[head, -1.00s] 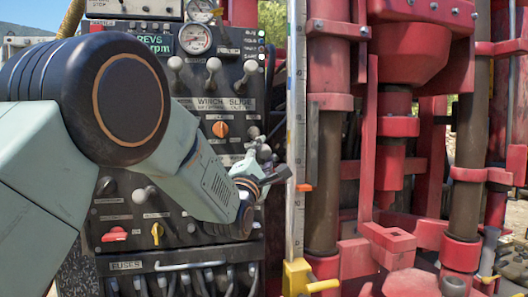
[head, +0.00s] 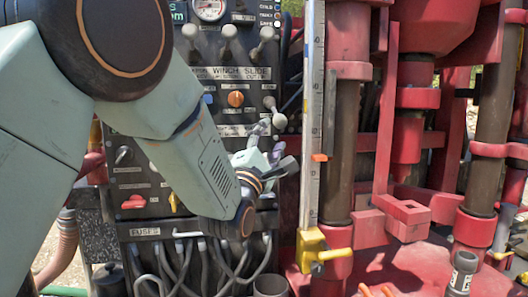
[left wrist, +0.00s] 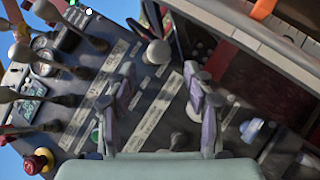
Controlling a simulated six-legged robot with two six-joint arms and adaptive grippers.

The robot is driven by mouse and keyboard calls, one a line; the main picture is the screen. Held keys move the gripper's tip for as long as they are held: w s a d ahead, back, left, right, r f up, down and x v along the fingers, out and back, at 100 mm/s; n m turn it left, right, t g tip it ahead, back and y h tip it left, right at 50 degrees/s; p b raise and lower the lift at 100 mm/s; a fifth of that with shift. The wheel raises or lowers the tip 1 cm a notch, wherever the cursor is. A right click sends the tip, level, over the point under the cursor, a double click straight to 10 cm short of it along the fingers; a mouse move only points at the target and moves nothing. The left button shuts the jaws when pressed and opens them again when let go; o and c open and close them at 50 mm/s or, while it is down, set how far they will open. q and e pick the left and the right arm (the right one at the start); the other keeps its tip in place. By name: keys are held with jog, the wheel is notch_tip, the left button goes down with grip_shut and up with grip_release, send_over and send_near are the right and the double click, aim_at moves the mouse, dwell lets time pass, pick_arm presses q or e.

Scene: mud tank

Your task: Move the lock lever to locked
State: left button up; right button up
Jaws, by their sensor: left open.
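My left gripper (head: 274,150) is in front of the lower right of the dark control panel (head: 190,150), its fingers apart and empty. In the left wrist view the fingers (left wrist: 159,76) point at the panel. A lever with a round grey knob (left wrist: 157,51) lies just beyond the gap between them, apart from both. In the head view a pale-knobbed lever (head: 279,120) stands just above the gripper. I cannot read a label that marks the lock lever. My right gripper is out of view.
Several grey-knobbed levers (head: 229,31) and an orange knob (head: 235,98) sit higher on the panel. To the right is a tall ruled scale (head: 312,110) with a yellow clamp (head: 311,248) at its foot. Red machinery (head: 400,140) fills the right side. Cables hang below the panel.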

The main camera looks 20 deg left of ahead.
pick_arm(q)
jog(key=shift+v, duration=2.2)
jog(key=s+a+f+m+g, duration=0.1)
jog(key=s+f+m+g, duration=0.4)
jog(key=f, duration=0.6)
jog(key=s+f+m+g+b, duration=0.1)
jog(key=f+m+g, duration=0.2)
jog(key=f+m, duration=0.65)
jog(key=s+a+f+m+g, duration=0.1)
jog(key=s+f+m+g, duration=0.25)
jog(key=f, duration=0.95)
jog(key=s+f+m+g+b, duration=0.1)
jog(key=s+f+g, duration=0.5)
jog(key=s+f, duration=0.6)
jog(key=s+f+m+g+b, duration=0.2)
jog(key=s+f+g, duration=0.3)
jog(key=s+f, duration=0.8)
jog(key=s+m, duration=0.1)
jog(key=s, duration=0.7)
jog(key=shift+f+g, duration=0.2)
jog(key=shift+g, duration=0.15)
